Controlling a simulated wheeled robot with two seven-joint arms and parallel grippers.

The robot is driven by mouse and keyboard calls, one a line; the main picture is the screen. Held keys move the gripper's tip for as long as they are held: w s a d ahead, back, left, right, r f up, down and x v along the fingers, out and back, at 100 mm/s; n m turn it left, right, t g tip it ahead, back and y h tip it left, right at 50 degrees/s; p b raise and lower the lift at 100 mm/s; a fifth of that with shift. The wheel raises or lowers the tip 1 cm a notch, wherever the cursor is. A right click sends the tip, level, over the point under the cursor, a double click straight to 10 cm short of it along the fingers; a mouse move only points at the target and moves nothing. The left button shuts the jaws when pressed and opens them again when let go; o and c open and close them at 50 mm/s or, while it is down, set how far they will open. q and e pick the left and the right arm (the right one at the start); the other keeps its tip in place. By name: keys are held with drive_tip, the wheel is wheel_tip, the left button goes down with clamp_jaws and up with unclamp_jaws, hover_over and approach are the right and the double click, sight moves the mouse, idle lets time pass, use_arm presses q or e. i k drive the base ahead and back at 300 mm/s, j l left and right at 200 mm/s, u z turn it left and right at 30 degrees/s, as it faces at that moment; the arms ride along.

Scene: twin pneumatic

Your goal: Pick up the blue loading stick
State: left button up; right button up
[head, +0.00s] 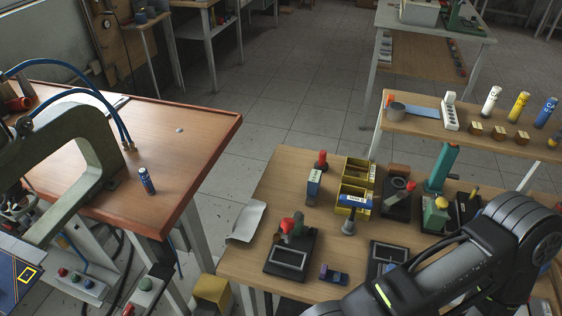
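Several blue pieces show, and I cannot tell for sure which is the loading stick. A blue labelled cylinder (147,181) stands tilted on the left table (190,125). A larger blue labelled cylinder (545,112) stands at the right end of the raised shelf (426,124). A blue and white bar (356,201) lies across a yellow bin (347,210) on the right table (270,200). A small blue-purple block (333,274) lies near that table's front. My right arm crosses the lower right; its gripper is not in view. My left gripper is not in view.
A green C-shaped press (95,130) with blue hoses stands on the left table. The right table holds a red-topped fixture (292,238), a teal hand press (440,170) and several small tools. White and yellow cylinders stand on the shelf. A floor gap separates the tables.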

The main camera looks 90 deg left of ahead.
sight(143, 173)
drive_tip(key=u, duration=4.7)
